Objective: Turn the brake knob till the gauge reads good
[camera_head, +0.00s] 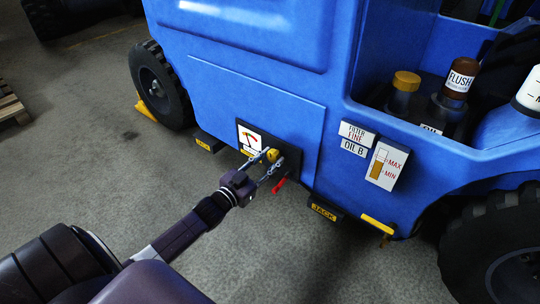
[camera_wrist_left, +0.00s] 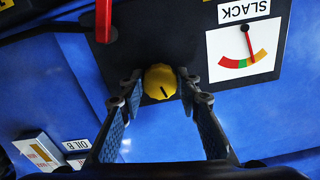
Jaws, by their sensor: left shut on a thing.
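The yellow brake knob (camera_wrist_left: 160,82) is round, with a dark pointer line, on a dark panel (camera_wrist_left: 150,45) low on the blue vehicle's side. My left gripper (camera_wrist_left: 161,88) has a finger on each side of the knob and is shut on it. In the head view, my left gripper (camera_head: 271,163) reaches the yellow knob (camera_head: 272,154) from below left. The white gauge (camera_wrist_left: 244,49) has a red, green and orange arc. Its red needle points just right of the green part, at the start of the orange. A SLACK label (camera_wrist_left: 244,9) sits beside it. My right gripper is not in view.
A red lever (camera_wrist_left: 104,20) is on the same panel, near the knob. A yellow handle (camera_head: 377,223), a JACK label (camera_head: 324,213) and a MAX/MIN level gauge (camera_head: 386,165) are to the right. Bottles stand in the bay above. The floor in front is clear.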

